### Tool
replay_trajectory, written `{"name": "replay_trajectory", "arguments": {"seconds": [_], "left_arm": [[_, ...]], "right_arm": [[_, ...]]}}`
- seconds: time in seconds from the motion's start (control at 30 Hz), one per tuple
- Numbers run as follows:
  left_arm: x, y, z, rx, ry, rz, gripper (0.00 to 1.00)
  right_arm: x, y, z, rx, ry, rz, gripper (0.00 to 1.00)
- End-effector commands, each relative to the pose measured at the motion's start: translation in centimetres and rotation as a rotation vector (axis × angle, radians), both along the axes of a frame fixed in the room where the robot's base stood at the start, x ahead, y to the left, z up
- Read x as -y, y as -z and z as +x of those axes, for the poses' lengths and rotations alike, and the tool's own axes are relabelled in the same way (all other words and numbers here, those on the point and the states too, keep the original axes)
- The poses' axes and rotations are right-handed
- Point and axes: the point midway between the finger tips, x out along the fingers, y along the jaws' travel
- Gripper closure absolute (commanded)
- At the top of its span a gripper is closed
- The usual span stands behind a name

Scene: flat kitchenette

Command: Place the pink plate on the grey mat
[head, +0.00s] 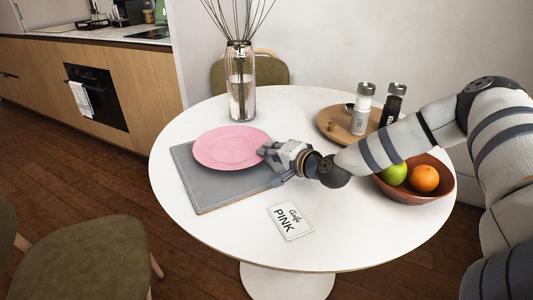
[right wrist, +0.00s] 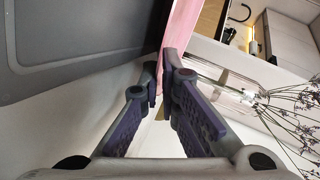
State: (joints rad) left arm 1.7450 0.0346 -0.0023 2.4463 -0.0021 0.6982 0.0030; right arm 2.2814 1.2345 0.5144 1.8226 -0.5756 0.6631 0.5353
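The pink plate (head: 232,147) appears flat over the back part of the grey mat (head: 215,190) in the head view. It overlaps the mat's far edge in the picture. My right gripper (head: 268,158) is at the plate's right rim. In the right wrist view, its fingers (right wrist: 162,78) close on the rim of the pink plate (right wrist: 183,28), seen nearly edge-on. The grey mat (right wrist: 65,40) shows at left there, and the plate seems held a little above it. My left gripper is not in view.
A glass vase (head: 241,85) with stems stands just behind the plate. A wooden tray (head: 331,123) with two shakers is at the back right. A bowl (head: 430,190) of fruit sits under my right arm. A card (head: 290,221) reading PINK lies in front.

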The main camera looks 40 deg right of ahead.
Motion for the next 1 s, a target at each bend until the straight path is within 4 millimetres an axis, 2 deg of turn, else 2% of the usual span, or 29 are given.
{"name": "replay_trajectory", "arguments": {"seconds": [0.17,0.2,0.23,0.5,0.6,0.77,1.0], "left_arm": [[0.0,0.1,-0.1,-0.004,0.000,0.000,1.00],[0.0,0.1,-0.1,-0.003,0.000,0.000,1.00],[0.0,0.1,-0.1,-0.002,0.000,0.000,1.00],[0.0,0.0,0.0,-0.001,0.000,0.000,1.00],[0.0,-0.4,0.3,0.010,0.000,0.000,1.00],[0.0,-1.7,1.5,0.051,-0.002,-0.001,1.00],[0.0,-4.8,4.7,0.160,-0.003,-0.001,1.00]], "right_arm": [[0.0,0.0,0.1,0.004,0.001,0.000,1.00],[0.0,0.1,0.0,0.002,0.000,0.000,0.90],[0.0,0.0,0.0,0.002,0.000,0.000,0.87],[0.0,-0.1,0.0,0.003,0.000,0.000,0.87],[0.0,-0.7,-0.2,0.005,0.001,0.001,0.87],[-0.1,-2.2,-2.9,0.015,0.001,0.003,0.87],[-0.4,-4.6,-8.5,0.026,0.004,0.004,0.87]]}}
